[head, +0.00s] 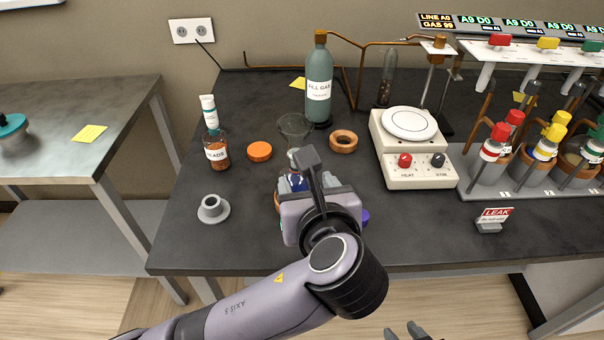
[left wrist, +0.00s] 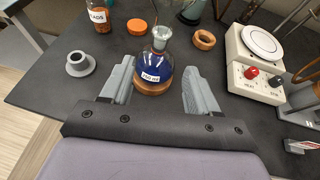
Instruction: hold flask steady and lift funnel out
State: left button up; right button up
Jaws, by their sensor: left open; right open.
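A round-bottomed flask with blue liquid and a "250 ml" label (left wrist: 152,74) sits upright on a cork ring (left wrist: 153,88) on the dark bench. A clear glass funnel (head: 295,127) stands in the flask's neck; it also shows in the left wrist view (left wrist: 161,34). My left gripper (left wrist: 157,70) is open, with one finger on each side of the flask and gaps visible. In the head view my left gripper (head: 298,182) hides most of the flask. My right gripper (head: 406,331) is open and empty at the bottom edge, away from the bench objects.
A beads jar (head: 215,152), orange lid (head: 259,151) and grey stepped holder (head: 212,209) stand left of the flask. An empty cork ring (head: 343,141), gas bottle (head: 319,85) and hotplate (head: 409,170) stand behind and right. The bench between hotplate and leak sign (head: 494,217) is clear.

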aim_at(296, 177)
pick_arm(q)
jog(key=x, duration=1.1)
jog(key=shift+f, duration=0.1)
grip_shut()
dwell(1.0)
